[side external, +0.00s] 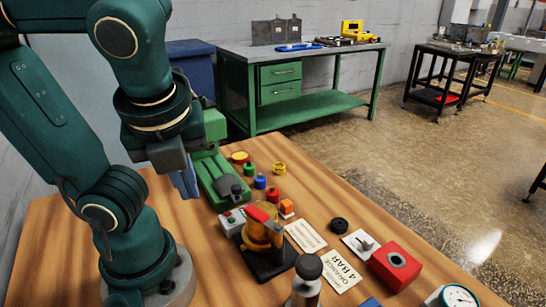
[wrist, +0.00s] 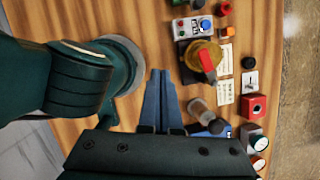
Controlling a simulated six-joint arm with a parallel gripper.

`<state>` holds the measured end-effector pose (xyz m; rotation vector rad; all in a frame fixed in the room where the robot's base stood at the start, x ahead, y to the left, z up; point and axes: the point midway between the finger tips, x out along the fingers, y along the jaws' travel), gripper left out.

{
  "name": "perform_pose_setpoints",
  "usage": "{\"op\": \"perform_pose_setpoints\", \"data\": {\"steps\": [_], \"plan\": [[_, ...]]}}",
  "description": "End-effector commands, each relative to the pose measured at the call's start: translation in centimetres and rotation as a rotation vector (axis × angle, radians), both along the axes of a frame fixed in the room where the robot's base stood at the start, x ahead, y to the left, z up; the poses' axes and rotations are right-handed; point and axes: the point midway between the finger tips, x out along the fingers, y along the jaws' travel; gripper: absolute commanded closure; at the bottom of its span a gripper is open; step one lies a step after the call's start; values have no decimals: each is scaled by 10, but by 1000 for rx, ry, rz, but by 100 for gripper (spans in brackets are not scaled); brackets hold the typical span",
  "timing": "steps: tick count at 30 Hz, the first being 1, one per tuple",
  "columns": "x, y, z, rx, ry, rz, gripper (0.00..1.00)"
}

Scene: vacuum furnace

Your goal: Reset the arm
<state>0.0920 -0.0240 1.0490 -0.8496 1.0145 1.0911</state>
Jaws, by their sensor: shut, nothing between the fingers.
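My arm stands at the left of the wooden table, bent, with my gripper (side external: 187,182) hanging above the table's back left part. The two blue fingers are together and hold nothing. In the wrist view my gripper (wrist: 158,75) also shows shut, its fingers side by side over bare wood, with my own base to their left. The fingers look apart from every object on the table.
A yellow device with a red handle (side external: 262,228) stands mid-table. Around it are a green fixture (side external: 216,178), a button box (side external: 232,221), printed cards (side external: 341,272), a grey cylinder (side external: 306,282), a red box (side external: 394,266) and a gauge (side external: 457,297). Bare wood lies front left.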

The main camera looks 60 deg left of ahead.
Motion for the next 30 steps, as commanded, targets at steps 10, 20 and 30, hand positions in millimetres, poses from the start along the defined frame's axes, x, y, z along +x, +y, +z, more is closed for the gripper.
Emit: {"op": "perform_pose_setpoints", "data": {"steps": [10, 20, 30], "plan": [[36, -5, -27, -486, -388, 1182, 100], [66, -17, -23, -774, -515, 1668, 73], [68, -15, -14, -596, -420, 1178, 43]]}}
